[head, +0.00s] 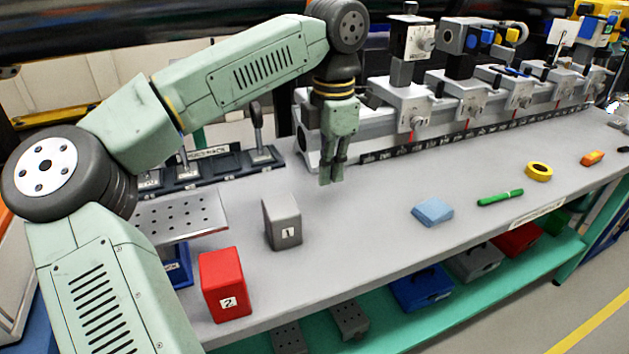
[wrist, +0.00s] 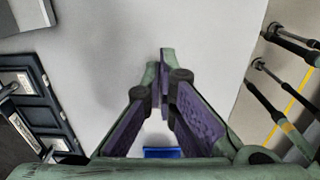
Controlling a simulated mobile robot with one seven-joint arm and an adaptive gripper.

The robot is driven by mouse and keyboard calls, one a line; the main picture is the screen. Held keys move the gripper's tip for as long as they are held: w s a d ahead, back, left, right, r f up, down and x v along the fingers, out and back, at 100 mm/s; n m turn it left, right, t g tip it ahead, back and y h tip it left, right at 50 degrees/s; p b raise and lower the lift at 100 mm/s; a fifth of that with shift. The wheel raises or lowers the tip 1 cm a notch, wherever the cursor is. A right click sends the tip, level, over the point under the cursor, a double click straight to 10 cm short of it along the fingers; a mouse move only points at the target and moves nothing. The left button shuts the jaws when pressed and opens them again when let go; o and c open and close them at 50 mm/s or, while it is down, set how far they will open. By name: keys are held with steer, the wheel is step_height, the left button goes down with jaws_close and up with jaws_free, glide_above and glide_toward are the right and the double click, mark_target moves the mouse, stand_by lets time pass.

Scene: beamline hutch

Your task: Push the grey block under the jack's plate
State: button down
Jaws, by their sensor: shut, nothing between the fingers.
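The grey block (head: 283,222), marked 1, stands upright on the bench, to the right of the jack. The jack's perforated metal plate (head: 182,216) is raised above a blue base (head: 179,268), which is partly hidden by my arm. My gripper (head: 326,180) points down to the right of and behind the grey block, apart from it. Its fingers are shut and empty; they also show in the wrist view (wrist: 165,75). I cannot make out the grey block in the wrist view.
A red block (head: 225,285), marked 2, stands near the front edge, close to the jack. A dark rack (head: 215,165) and a rail with instruments (head: 415,100) lie behind. A blue cloth (head: 433,212), green pen (head: 500,198) and yellow tape roll (head: 539,171) lie to the right.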

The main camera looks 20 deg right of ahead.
mark_target(309, 225)
step_height(309, 225, down, 9)
steer(key=shift+s+r+p, duration=0.15)
steer(key=shift+p, duration=0.4)
steer(key=a+p, duration=0.1)
steer(key=a, duration=0.2)
steer(key=shift+a, duration=0.45)
